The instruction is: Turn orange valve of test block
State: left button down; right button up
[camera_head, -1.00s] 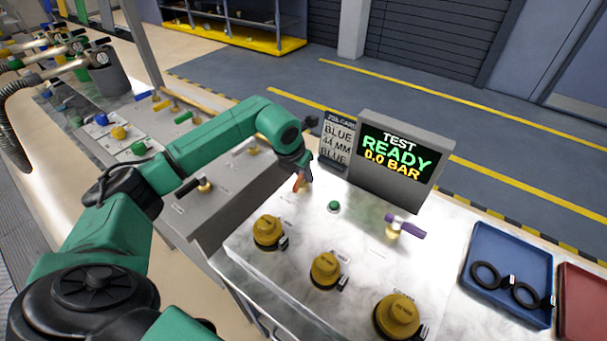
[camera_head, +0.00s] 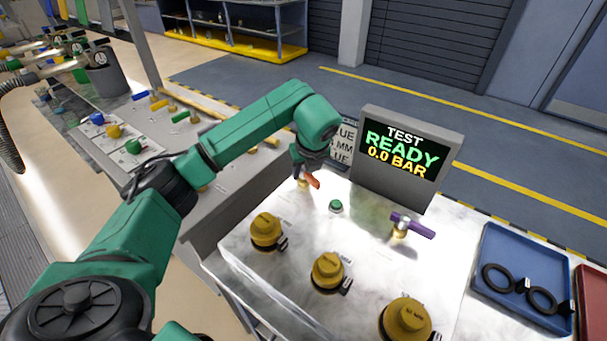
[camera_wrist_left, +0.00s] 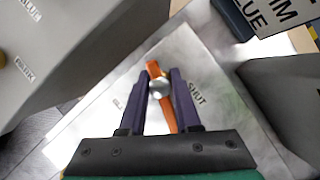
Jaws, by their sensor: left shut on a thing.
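The orange valve (camera_head: 312,180) stands at the back left of the pale test block (camera_head: 330,228), near the green button (camera_head: 336,206). My left gripper (camera_head: 303,175) reaches down over it from the left. In the left wrist view the orange handle (camera_wrist_left: 153,70) runs between the two dark fingers of my left gripper (camera_wrist_left: 160,80), which are shut on it. A round silvery hub shows at the middle of the handle. The word SHUT is printed on the block to the right of the fingers. My right gripper is not in view.
A purple-handled valve (camera_head: 412,224) stands to the right. Several yellow knobs (camera_head: 266,230) line the block's front. The test display (camera_head: 402,155) reads READY 0.0 BAR behind the valves. A blue tray (camera_head: 515,262) with black rings lies at right.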

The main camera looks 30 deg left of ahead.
pick_arm(q)
jog(key=shift+r+n+g+y+b, duration=0.1)
jog(key=shift+n+g+y+b, duration=0.45)
jog(key=shift+n, duration=1.45)
jog(key=c, duration=0.6)
grip_release()
jog(key=shift+d+r+h, duration=0.1)
jog(key=shift+r+h, duration=0.1)
jog(key=shift+h, duration=0.05)
jog(key=p+v, duration=0.1)
jog(key=v, duration=0.6)
jog(key=p+v, duration=0.2)
jog(key=v, duration=0.5)
jog(key=shift+w, duration=0.2)
